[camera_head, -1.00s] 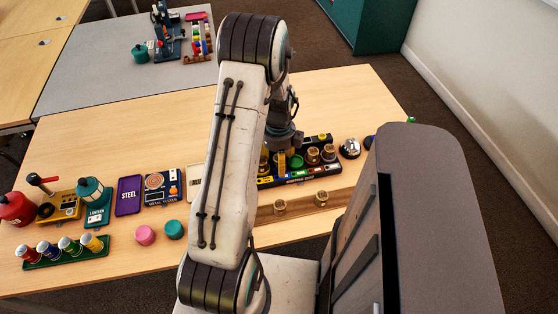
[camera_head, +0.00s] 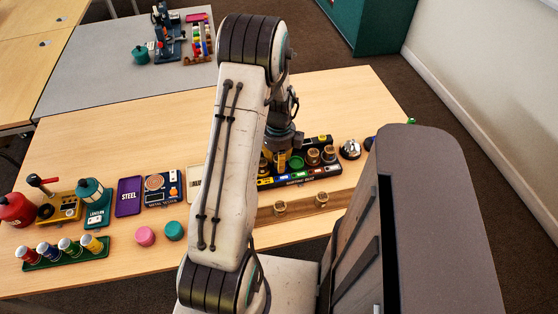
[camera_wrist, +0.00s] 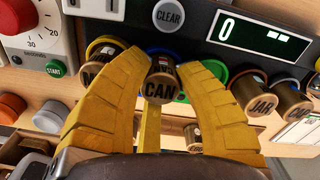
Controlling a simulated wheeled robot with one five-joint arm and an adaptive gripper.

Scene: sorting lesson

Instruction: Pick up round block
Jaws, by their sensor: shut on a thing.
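A brown round block marked "CAN" (camera_wrist: 163,88) sits between the two yellow fingers of my gripper (camera_wrist: 168,66) in the wrist view. The fingers are closed on it from both sides. In the head view my gripper (camera_head: 279,162) is at the black block rack (camera_head: 300,180), partly hidden behind my arm. Other brown round blocks stand to the right, one marked "JAR" (camera_wrist: 262,104). Another (camera_wrist: 104,72) is left of the gripper, partly covered by a finger. I cannot tell whether the held block is clear of the rack.
A wooden tray (camera_head: 300,207) with two brown blocks lies in front of the rack. A silver bell (camera_head: 349,149) is to its right. A purple STEEL card (camera_head: 129,196), a lantern (camera_head: 92,202) and pink and teal discs are left.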

